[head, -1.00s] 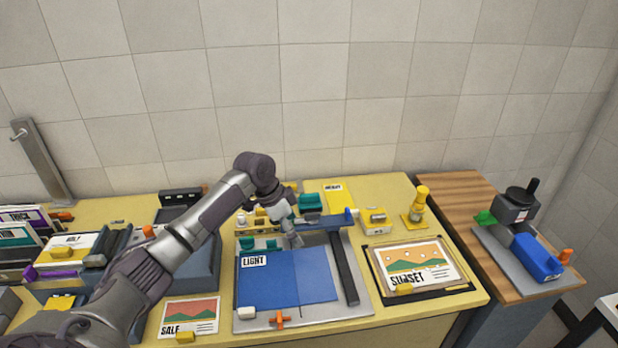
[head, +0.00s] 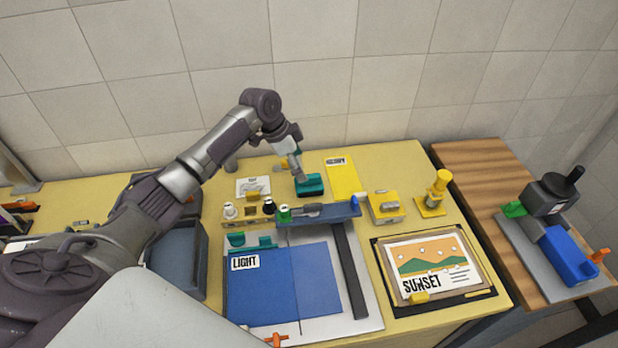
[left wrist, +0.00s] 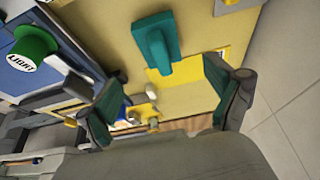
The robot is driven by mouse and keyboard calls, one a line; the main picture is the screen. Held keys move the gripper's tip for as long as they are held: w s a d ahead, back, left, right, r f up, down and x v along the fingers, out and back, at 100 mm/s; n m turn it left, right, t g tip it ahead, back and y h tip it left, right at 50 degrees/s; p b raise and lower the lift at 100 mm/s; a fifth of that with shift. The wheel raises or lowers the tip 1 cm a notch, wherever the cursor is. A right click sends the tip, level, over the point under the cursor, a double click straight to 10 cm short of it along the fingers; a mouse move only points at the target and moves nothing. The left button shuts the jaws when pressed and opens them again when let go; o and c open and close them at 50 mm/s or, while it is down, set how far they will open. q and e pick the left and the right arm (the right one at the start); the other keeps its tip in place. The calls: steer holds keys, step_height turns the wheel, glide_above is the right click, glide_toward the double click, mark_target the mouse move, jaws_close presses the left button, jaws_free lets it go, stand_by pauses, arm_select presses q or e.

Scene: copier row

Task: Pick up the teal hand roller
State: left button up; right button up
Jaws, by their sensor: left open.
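The teal hand roller (head: 311,186) lies on the yellow table behind the blue bar, left of the yellow sheet. Its shape is hard to make out in the head view; in the left wrist view it shows (left wrist: 158,46) as a teal piece with a raised grip. My left gripper (head: 298,174) is just above it, pointing down, and partly hides it. In the left wrist view the fingers (left wrist: 167,102) are spread and nothing is between them. The roller lies beyond the fingertips, apart from them. My right gripper is not in view.
A blue bar (head: 330,212) and small bottles (head: 230,210) stand in front of the roller. The yellow sheet (head: 345,178) lies to its right, then a yellow block (head: 385,206) and a yellow stamp-like piece (head: 436,192). Smaller teal pieces (head: 237,240) lie nearer, by the blue sheet.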

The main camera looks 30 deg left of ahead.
mark_target(309, 176)
arm_select(q)
steer(key=x, duration=0.3)
steer(key=shift+w+f, duration=0.2)
steer(key=shift+p+x, duration=0.7)
steer(key=shift+x, duration=1.95)
steer(key=shift+d+r, duration=0.15)
steer(key=c, duration=1.4)
